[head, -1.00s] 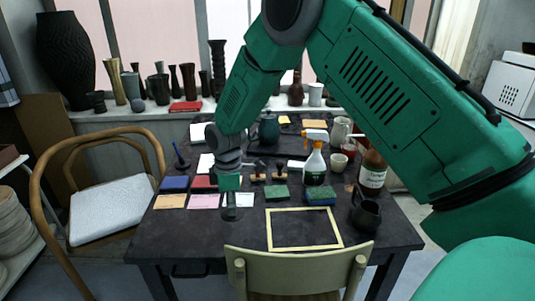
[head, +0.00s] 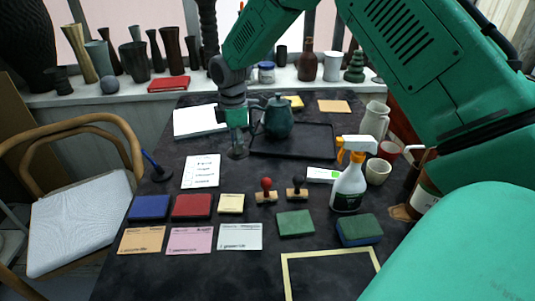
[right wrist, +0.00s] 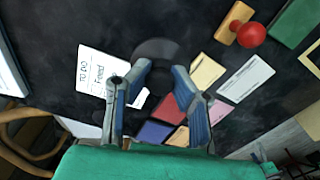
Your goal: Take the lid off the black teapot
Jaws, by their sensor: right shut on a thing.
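My right gripper (head: 238,150) is shut on a dark round thing (right wrist: 157,48) that looks like a lid, seen between its fingertips in the right wrist view. The gripper points down at the back left of the table, left of the tray. A dark teal teapot (head: 279,118) stands on the tray, just right of the gripper, with a knob on its top. The black pot seen earlier at the table's right front does not show now; my right arm covers that area. My left gripper is not in view.
The dark table (head: 255,270) holds a black tray (head: 315,143), a to-do card (head: 202,171), a spray bottle (head: 348,188), stamps, coloured pads and a sponge (head: 359,230). Cups and a pitcher (head: 374,120) stand at the right. Dark bare tabletop lies between card and tray.

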